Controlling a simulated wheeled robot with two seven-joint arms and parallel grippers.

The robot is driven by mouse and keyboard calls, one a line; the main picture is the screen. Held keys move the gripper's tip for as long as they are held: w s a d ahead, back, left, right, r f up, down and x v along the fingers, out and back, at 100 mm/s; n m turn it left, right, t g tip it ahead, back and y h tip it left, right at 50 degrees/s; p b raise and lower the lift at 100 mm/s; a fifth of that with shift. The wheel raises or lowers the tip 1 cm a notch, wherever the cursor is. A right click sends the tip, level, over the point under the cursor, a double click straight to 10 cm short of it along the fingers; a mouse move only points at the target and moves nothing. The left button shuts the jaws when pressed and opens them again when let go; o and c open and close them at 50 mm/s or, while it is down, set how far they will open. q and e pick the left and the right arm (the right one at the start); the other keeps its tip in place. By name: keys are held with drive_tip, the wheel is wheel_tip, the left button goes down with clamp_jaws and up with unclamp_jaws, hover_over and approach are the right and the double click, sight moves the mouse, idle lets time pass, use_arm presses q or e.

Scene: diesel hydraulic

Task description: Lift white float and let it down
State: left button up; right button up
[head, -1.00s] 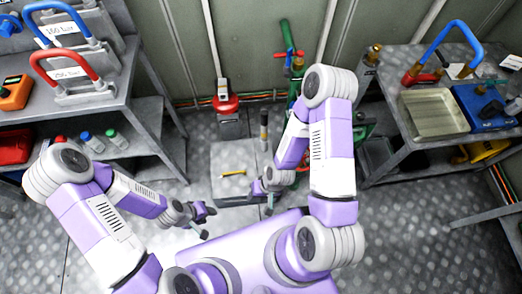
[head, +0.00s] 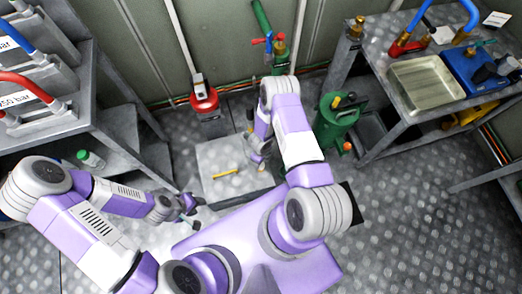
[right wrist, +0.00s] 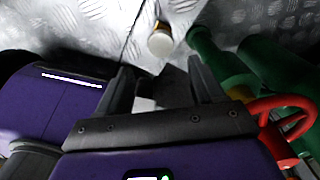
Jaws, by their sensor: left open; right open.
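I cannot surely pick out a white float. In the right wrist view a small pale cylinder (right wrist: 160,41) with a yellowish band stands beyond my fingers, apart from them. A small whitish patch also shows between the fingers; I cannot tell what it is. My right gripper (right wrist: 165,85) is open, with nothing visibly gripped. In the head view my right gripper (head: 260,158) is partly hidden by its own arm, over the right side of a grey floor plate (head: 232,150) with a yellow handle (head: 226,174). My left gripper (head: 190,206) is open and empty, left of and nearer than the plate.
A green pump or tank (head: 338,122) stands right of my right arm. A red-based fitting (head: 204,98) stands by the back wall. A metal bench (head: 400,115) with a tray (head: 428,82) is at the right. Shelves (head: 110,125) fill the left. Floor is open at lower right.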

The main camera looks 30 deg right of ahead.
wheel_tip(320, 180, down, 8)
drive_tip(key=b, duration=0.3)
drive_tip(key=shift+r, duration=0.2)
clamp_jaws()
drive_tip(key=shift+r, duration=0.1)
